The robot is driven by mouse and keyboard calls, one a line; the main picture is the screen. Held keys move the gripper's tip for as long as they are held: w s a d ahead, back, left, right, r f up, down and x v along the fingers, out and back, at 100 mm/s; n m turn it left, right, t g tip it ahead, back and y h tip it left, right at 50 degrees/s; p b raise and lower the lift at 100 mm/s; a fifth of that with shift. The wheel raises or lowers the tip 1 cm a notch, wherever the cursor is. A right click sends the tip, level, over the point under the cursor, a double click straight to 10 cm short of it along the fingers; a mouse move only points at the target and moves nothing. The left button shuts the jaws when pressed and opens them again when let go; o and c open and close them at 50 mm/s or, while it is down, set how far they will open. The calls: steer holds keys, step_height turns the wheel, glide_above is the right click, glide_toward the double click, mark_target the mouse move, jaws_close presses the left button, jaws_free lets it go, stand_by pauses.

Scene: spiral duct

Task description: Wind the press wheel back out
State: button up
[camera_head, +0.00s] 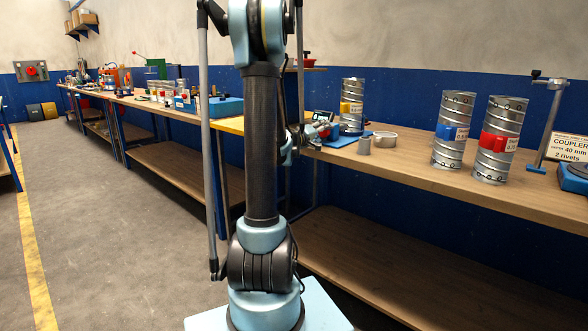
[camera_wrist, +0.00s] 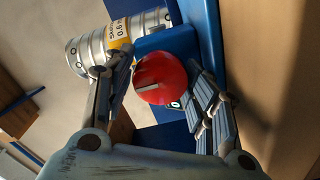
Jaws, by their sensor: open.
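A red round wheel or knob (camera_wrist: 160,78) with a pale mark on its face sits on a blue body (camera_wrist: 190,42) in the wrist view. I take it for the press wheel. My gripper (camera_wrist: 157,72) is open, with one finger on each side of the red wheel. I cannot tell whether either finger touches it.
A spiral duct with a yellow label (camera_head: 351,104) stands close behind the wheel, also in the wrist view (camera_wrist: 95,45). Two more ducts (camera_head: 453,130) (camera_head: 499,140) and a stand (camera_head: 547,120) stand further right.

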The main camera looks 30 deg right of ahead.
steer(key=m, duration=0.6)
steer(key=shift+m, duration=0.3)
steer(key=m, duration=0.5)
steer(key=shift+r+m, duration=0.1)
steer(key=shift+m, duration=0.3)
steer(key=v, duration=1.7)
steer(key=s+a+f+n+g+y, duration=0.2)
steer(key=s+a+f+n+y, duration=0.3)
steer(key=s+a+f, duration=0.5)
steer(key=shift+s+f+g+y, duration=0.5)
steer(key=shift+s+y, duration=0.3)
steer(key=shift+y, duration=0.4)
steer(key=shift+a+f+n, duration=0.1)
steer(key=shift+n, duration=0.2)
